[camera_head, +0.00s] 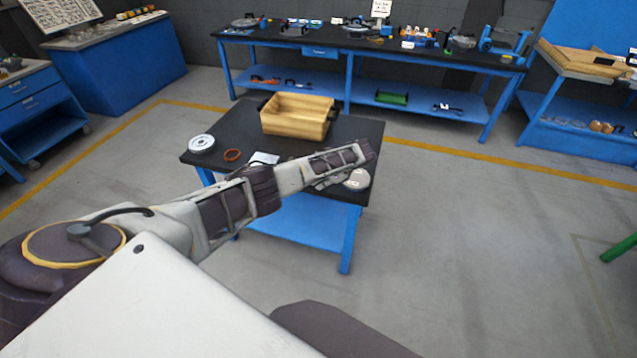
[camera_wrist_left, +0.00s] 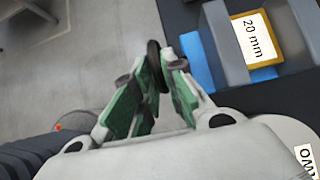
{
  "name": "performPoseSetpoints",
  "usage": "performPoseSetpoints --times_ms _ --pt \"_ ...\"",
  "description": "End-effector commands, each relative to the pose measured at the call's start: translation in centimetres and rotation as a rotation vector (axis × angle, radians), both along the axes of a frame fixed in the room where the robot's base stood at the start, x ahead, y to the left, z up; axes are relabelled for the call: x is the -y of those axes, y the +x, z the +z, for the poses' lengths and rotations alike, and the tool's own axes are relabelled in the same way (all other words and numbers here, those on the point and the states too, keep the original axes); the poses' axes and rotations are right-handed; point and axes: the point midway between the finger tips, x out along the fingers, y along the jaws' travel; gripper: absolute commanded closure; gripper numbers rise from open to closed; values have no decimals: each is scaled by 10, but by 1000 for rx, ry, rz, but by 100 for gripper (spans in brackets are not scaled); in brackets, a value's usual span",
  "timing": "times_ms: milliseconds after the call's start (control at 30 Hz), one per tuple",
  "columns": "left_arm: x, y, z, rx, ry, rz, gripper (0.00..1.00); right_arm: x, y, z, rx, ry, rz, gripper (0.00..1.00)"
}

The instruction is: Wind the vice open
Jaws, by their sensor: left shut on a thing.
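The vice shows in the left wrist view as a grey and blue block (camera_wrist_left: 227,45) with a yellow-edged label reading "20 mm" (camera_wrist_left: 252,36). My left gripper (camera_wrist_left: 160,68) has its green-padded fingers shut on a dark, rounded piece (camera_wrist_left: 154,58) beside the vice, likely its handle. How that piece joins the vice is not clear. In the head view my left arm reaches over the small table's right edge, and its gripper (camera_head: 366,151) is hard to make out there. The arm hides most of the vice in that view. My right gripper is not in view.
The small black-topped table (camera_head: 228,133) bears a wooden box (camera_head: 297,117), a pale flanged disc (camera_head: 201,143), a brown ring (camera_head: 232,155) and a pale round part (camera_head: 357,179) beneath my arm. A long bench (camera_head: 400,44) stands behind.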

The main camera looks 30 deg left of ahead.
Motion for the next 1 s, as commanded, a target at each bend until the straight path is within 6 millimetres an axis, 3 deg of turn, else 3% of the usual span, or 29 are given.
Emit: performPoseSetpoints --times_ms 567,1000 --pt "6 1 -11 -55 215 -1 100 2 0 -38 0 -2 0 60" --pt "9 1 -17 -88 356 -2 100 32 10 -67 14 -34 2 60"
